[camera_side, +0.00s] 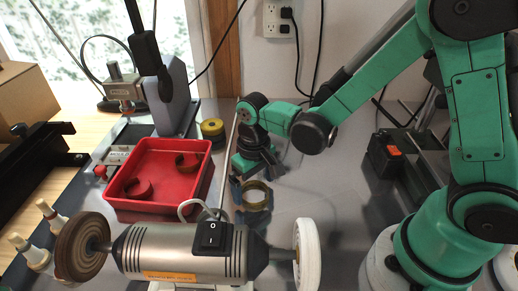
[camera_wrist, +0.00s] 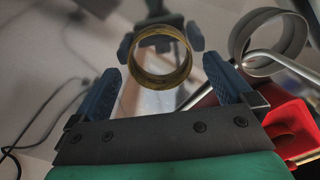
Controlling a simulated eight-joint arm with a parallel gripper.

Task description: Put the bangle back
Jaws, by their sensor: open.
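The bangle (camera_side: 257,206), a brass-olive ring, is outside the red tray (camera_side: 206,178), over the shiny metal tabletop to the tray's right. In the wrist view the bangle (camera_wrist: 161,80) shows ahead of my fingers, near the middle between them, with a gap on both sides. My gripper (camera_side: 251,181) points down at it in the side view. My gripper (camera_wrist: 166,84) is open in the wrist view, its blue fingers apart and not visibly touching the bangle. Whether the fingertips are level with the bangle is unclear. Two reddish rings (camera_side: 138,188) (camera_side: 187,160) lie in the tray.
A grinder motor (camera_side: 160,250) with a brown wheel and a white wheel (camera_side: 306,255) stands in front. A yellow round item (camera_side: 212,126) sits behind the tray. A pale ring-shaped thing (camera_wrist: 268,70) shows at the wrist view's upper right. Metal tabletop right of the bangle is clear.

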